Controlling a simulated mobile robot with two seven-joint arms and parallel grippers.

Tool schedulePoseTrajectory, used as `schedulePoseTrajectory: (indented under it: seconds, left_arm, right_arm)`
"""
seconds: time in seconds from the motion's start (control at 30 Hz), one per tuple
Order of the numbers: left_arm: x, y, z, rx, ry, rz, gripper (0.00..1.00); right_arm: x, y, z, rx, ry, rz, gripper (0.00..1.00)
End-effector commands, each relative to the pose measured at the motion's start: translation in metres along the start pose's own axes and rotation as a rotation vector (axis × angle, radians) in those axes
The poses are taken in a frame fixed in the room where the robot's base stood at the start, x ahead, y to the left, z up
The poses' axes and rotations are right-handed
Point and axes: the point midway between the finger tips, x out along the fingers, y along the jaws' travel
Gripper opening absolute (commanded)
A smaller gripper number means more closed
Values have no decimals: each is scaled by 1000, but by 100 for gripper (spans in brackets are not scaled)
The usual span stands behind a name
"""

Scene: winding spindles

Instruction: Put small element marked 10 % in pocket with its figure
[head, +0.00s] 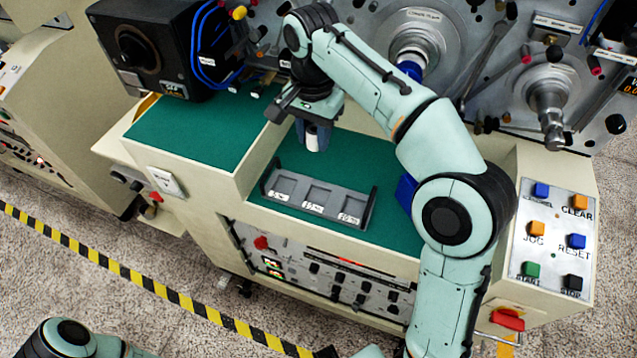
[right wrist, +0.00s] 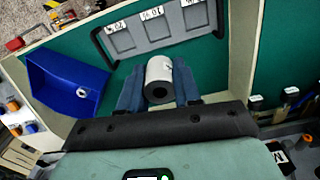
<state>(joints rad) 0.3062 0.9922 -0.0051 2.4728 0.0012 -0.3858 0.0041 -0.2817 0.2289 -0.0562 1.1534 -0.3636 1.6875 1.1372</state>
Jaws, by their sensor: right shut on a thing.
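My right gripper (head: 316,142) points down over the green worktop (head: 385,160), just behind the grey three-pocket tray (head: 318,192). In the right wrist view its two blue fingers are shut on a small pale grey cylinder (right wrist: 159,70) with a dark hole in its end. A mark on the cylinder's side is too small to read. The tray (right wrist: 125,43) lies just beyond it. Its pockets look empty, and each has a white label. The middle label (right wrist: 152,13) seems to read 10 %, upside down in this view. My left gripper is out of view.
A blue bin (right wrist: 65,85) with a small white round piece inside stands beside the tray; in the head view it is mostly behind my right arm. A raised green shelf (head: 200,120) borders the tray's left. A button panel (head: 556,240) is at right.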

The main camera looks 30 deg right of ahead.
Motion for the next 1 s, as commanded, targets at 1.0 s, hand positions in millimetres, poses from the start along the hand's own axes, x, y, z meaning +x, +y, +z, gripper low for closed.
schedulePoseTrajectory:
  seconds: [1.0]
  left_arm:
    - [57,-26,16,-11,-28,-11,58]
  right_arm:
    - [160,11,2,71,-4,2,3]
